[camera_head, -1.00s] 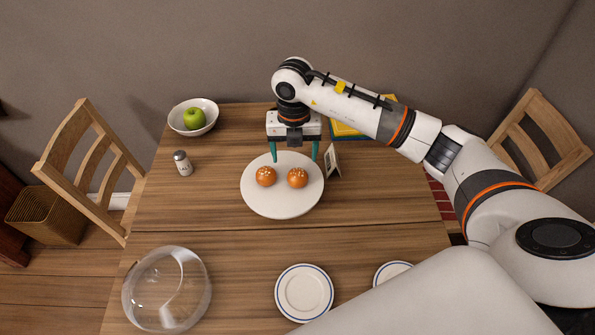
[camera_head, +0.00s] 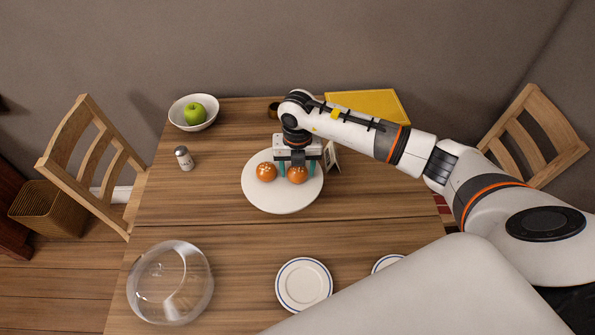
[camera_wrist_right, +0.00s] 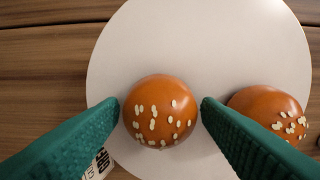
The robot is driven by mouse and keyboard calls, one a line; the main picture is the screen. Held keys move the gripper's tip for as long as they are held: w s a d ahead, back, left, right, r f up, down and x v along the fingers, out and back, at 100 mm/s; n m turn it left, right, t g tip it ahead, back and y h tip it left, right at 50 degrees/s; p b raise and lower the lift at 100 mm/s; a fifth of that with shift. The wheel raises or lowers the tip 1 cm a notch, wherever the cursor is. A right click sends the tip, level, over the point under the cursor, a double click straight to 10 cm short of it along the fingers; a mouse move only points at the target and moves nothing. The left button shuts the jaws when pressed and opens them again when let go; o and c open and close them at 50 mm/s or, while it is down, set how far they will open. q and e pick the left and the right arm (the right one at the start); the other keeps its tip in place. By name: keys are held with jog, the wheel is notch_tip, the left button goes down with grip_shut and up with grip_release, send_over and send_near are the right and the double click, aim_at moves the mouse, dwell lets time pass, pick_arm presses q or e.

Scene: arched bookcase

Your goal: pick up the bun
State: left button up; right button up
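Two round orange-brown buns with pale seeds sit on a white round board. The right bun (camera_head: 297,175) is between the teal fingers of my right gripper (camera_head: 297,170). In the right wrist view this bun (camera_wrist_right: 160,112) sits between the two fingertips (camera_wrist_right: 160,103), with a narrow gap on each side, so the gripper is open around it. The other bun (camera_head: 266,172) is just left of it in the head view; in the wrist view it (camera_wrist_right: 268,110) lies right, partly behind a finger. My left gripper is not in view.
The white board (camera_head: 283,203) lies on the wooden table (camera_head: 215,215). A small card stand (camera_head: 332,158) is close right of the gripper. A salt shaker (camera_head: 184,158), a bowl (camera_head: 178,115) with a green apple (camera_head: 194,112), a glass dome (camera_head: 170,283) and plates (camera_head: 304,285) stand farther off.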

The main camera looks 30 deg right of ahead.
jog(key=c, duration=0.6)
jog(key=shift+r, duration=0.1)
